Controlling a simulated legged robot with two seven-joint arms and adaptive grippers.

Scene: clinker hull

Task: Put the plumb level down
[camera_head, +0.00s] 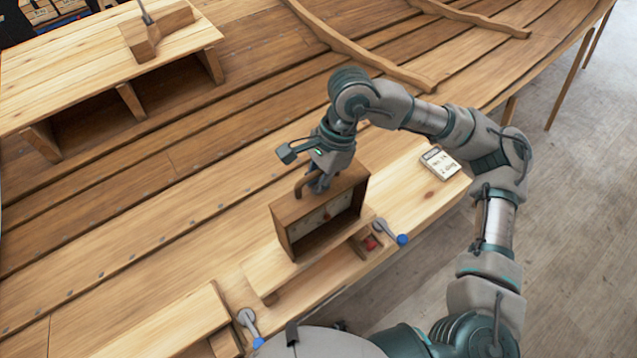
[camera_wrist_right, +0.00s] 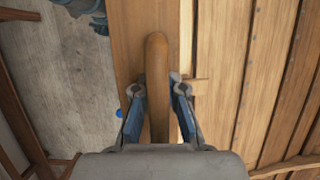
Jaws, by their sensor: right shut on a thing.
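The plumb level looks like an upright wooden box frame (camera_head: 315,222) with a pale inner panel and a curved handle on top. It is over the plank bench in the middle of the head view. My right gripper (camera_head: 319,183) is shut on its handle from above. In the right wrist view, the wooden handle (camera_wrist_right: 157,85) runs between the two fingers of my right gripper (camera_wrist_right: 158,100). The lower edge of the level is close to the bench wood; I cannot tell whether it touches. My left gripper is not in view.
A blue-ended metal lever (camera_head: 390,232) and a small red thing (camera_head: 370,243) are just right of the level. Another blue-ended lever (camera_head: 249,323) is at the lower left. Bare planks (camera_head: 410,205) lie between.

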